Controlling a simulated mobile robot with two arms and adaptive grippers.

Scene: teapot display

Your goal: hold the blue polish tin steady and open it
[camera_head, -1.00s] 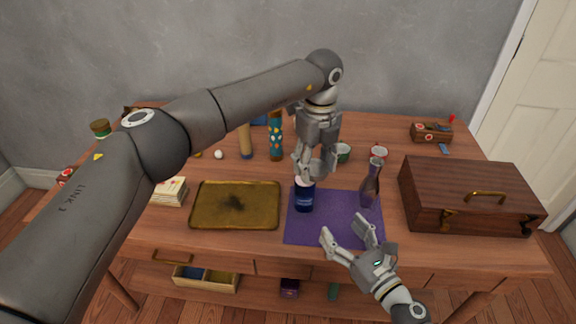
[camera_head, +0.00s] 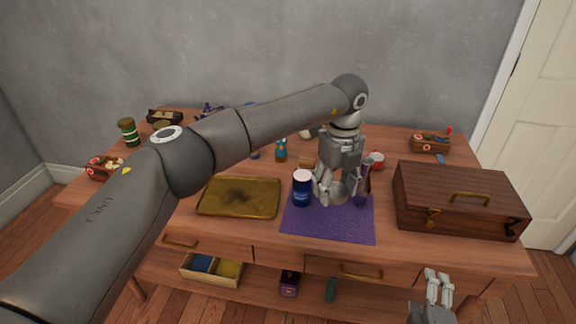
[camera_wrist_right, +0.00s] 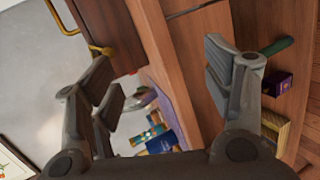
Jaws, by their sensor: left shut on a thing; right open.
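The blue polish tin (camera_head: 302,191), with a pale top, stands upright at the left edge of the purple mat (camera_head: 325,225). My left gripper (camera_head: 331,196) is down at the tin's right side, shut with its fingers against it; the exact contact is partly hidden. The tin also shows, blue with pale lettering, in the right wrist view (camera_wrist_right: 160,144). My right gripper (camera_head: 438,280) is at the lower right, in front of the table and apart from the tin. Its fingers are open and empty in the right wrist view (camera_wrist_right: 165,90).
A dark vase (camera_head: 367,176) stands close to the right of my left gripper, partly hidden. A wooden case (camera_head: 458,205) stands further right. A brass tray (camera_head: 240,198) lies left of the tin. Under the tabletop are an open box (camera_head: 212,268), a purple box (camera_head: 289,284) and a green cylinder (camera_head: 331,290).

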